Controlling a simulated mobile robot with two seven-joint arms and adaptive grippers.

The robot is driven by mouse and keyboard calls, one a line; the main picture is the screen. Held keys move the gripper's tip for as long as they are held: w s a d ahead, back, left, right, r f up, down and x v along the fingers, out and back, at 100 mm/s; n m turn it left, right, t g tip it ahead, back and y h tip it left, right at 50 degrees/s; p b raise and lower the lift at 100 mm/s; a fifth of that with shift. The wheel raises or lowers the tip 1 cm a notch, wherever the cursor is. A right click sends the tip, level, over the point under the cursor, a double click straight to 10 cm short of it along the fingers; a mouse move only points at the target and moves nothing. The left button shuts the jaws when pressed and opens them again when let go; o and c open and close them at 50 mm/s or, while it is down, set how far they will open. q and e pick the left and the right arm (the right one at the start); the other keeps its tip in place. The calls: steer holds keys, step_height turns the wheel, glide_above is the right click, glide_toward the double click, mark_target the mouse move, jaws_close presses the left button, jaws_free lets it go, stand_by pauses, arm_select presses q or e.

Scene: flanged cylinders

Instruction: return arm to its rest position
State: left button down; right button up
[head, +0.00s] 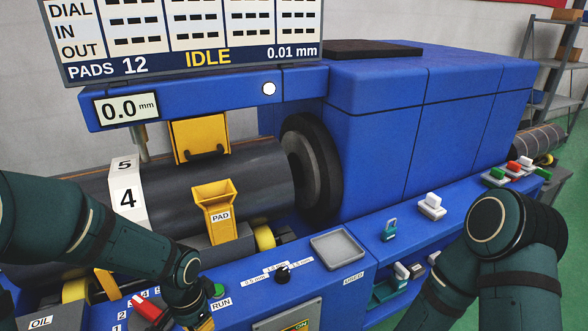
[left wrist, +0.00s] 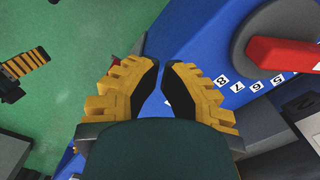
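My left arm (head: 90,225) comes in from the left over the front of the blue machine, with its wrist low over the control panel. My left gripper (left wrist: 162,64) has yellow ridged fingers with dark pads. A narrow gap shows between the tips, with nothing held. In the head view the arm mostly hides this gripper. A red handle on a grey dial (left wrist: 280,52) is beside the fingers, apart from them. My right arm (head: 515,245) stands at the right. A yellow and black ridged part (left wrist: 24,68), probably of my right gripper, shows over the green floor; its opening is unclear.
The blue machine (head: 470,85) holds a dark cylinder (head: 255,175). Its display reads IDLE. A yellow PAD chute (head: 219,210), a grey tray (head: 336,249), a black knob (head: 283,274) and a green RUN button (head: 217,290) are near my left wrist.

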arm_select(q)
steer(key=s+d+f+n+h, duration=0.1)
steer(key=s+d+f+n, duration=0.1)
steer(key=f, duration=0.3)
steer(key=s+d+f+n+t+h, duration=0.1)
steer(key=s+d+f+n, duration=0.2)
steer(key=f, duration=0.3)
steer(key=s+d+f+n+h, duration=0.2)
steer(key=d+f+n, duration=0.1)
steer(key=d+f, duration=0.2)
steer(key=shift+s+f+t, duration=0.3)
steer(key=shift+s+f, duration=0.05)
steer(key=shift+f, duration=0.35)
